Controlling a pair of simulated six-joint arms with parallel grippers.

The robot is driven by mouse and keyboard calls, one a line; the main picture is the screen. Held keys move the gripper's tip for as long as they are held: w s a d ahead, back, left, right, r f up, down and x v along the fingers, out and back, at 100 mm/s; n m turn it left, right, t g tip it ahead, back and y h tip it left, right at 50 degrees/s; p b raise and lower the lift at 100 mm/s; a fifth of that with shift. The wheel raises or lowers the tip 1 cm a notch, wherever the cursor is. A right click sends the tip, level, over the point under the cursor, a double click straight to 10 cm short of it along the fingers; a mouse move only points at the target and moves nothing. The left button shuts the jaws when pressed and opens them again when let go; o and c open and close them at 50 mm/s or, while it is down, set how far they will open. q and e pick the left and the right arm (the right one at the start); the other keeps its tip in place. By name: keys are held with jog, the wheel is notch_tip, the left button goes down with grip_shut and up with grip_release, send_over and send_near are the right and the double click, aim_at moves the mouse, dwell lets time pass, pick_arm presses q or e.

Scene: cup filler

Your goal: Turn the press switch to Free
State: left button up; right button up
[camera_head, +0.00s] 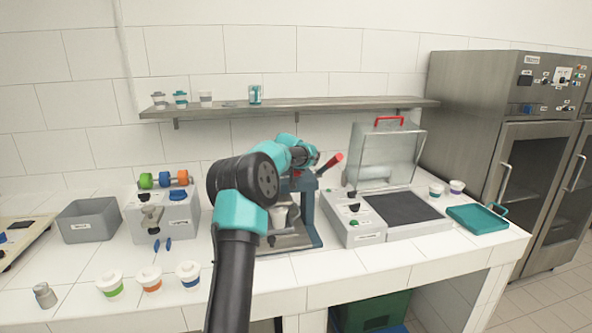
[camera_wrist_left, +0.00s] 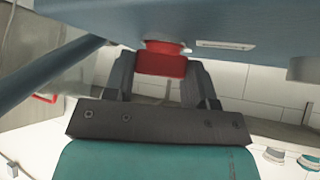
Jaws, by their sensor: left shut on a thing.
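The press (camera_head: 309,218) is a blue-grey frame on the counter with a red-gripped lever (camera_head: 331,164); my arm covers much of it in the head view. In the left wrist view, a red switch knob (camera_wrist_left: 162,62) sticks out from the press's blue-grey body (camera_wrist_left: 215,20). A small pale label (camera_wrist_left: 225,45) is beside it, too blurred to read. My left gripper (camera_wrist_left: 160,72) is shut on this red knob, one finger on each side. In the head view my left gripper (camera_head: 313,156) is at the upper press, and the knob is hidden there. My right gripper is not in view.
A grey bin (camera_head: 88,220) and a white dispenser unit (camera_head: 163,215) stand left of the press. A white machine with a clear raised lid (camera_head: 385,150) stands right. Several lidded cups (camera_head: 150,278) stand at the front left. A shelf (camera_head: 300,105) runs above.

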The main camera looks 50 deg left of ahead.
pick_arm(q)
jog(key=shift+m+h, duration=0.3)
jog(key=shift+a+m+t+h, duration=0.1)
jog(key=shift+m+t+h, duration=0.3)
jog(key=shift+m+h, duration=0.6)
jog(key=shift+a+m+t+h, duration=0.1)
jog(key=shift+m+t+h, duration=0.4)
jog(key=shift+m, duration=0.8)
jog(key=shift+m+h, duration=1.7)
jog(key=shift+m, duration=0.4)
jog(key=shift+m+g, duration=0.3)
jog(key=shift+f, duration=0.1)
jog(key=o, duration=0.9)
jog(key=shift+a, duration=0.1)
jog(key=shift+o, duration=0.2)
jog(key=shift+s, duration=0.1)
jog(key=v, duration=1.7)
jog(key=shift+a, duration=0.3)
